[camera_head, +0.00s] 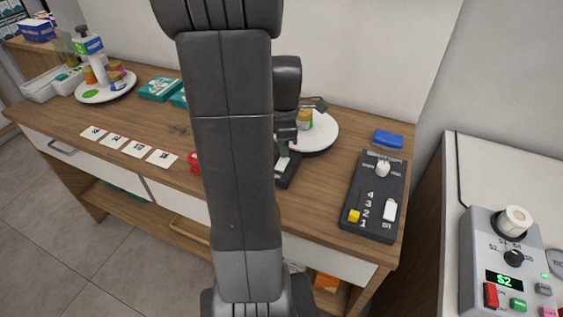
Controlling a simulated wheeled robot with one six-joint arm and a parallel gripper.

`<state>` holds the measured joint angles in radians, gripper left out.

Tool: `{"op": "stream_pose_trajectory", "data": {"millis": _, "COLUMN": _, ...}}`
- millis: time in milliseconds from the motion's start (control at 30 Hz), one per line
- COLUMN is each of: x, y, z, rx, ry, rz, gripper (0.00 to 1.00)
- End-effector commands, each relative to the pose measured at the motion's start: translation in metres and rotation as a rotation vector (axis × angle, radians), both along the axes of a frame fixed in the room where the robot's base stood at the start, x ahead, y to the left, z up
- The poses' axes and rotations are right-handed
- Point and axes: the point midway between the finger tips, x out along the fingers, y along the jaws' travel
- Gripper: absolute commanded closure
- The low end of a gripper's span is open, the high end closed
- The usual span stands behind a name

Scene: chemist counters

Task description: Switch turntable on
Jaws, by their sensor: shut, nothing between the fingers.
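A white round turntable (322,137) with a small jar (304,120) on it stands on the wooden counter, partly hidden behind my arm. A small dark switch box (290,172) with a pale part on top sits in front of it. My gripper (283,148) is shut and empty, pointing down just over this box; I cannot tell whether it touches. A dark control panel (375,195) to the right has a white knob (383,168), a yellow slider (354,216) and a white rocker switch (390,210) beside numbers. The switch box's setting is too small to tell.
Another white round plate (92,97) with jars and a post is at the far left. Several white cards (135,148) lie along the front edge. A blue block (389,139) lies behind the panel. A grey console (490,262) stands at right.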

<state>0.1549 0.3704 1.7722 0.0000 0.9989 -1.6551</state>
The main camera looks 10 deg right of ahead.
Motion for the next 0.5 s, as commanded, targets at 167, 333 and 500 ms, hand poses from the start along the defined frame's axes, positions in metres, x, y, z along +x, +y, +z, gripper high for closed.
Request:
{"op": "stream_pose_trajectory", "data": {"millis": 167, "x": -0.0001, "y": 0.0, "z": -0.0036, "rx": 0.0, "ry": 0.001, "rz": 0.0, "gripper": 1.0}}
{"op": "stream_pose_trajectory", "data": {"millis": 333, "x": -0.0002, "y": 0.0, "z": -0.0062, "rx": 0.0, "ry": 0.001, "rz": 0.0, "gripper": 1.0}}
{"op": "stream_pose_trajectory", "data": {"millis": 500, "x": -0.0002, "y": 0.0, "z": -0.0087, "rx": 0.0, "ry": 0.001, "rz": 0.0, "gripper": 1.0}}
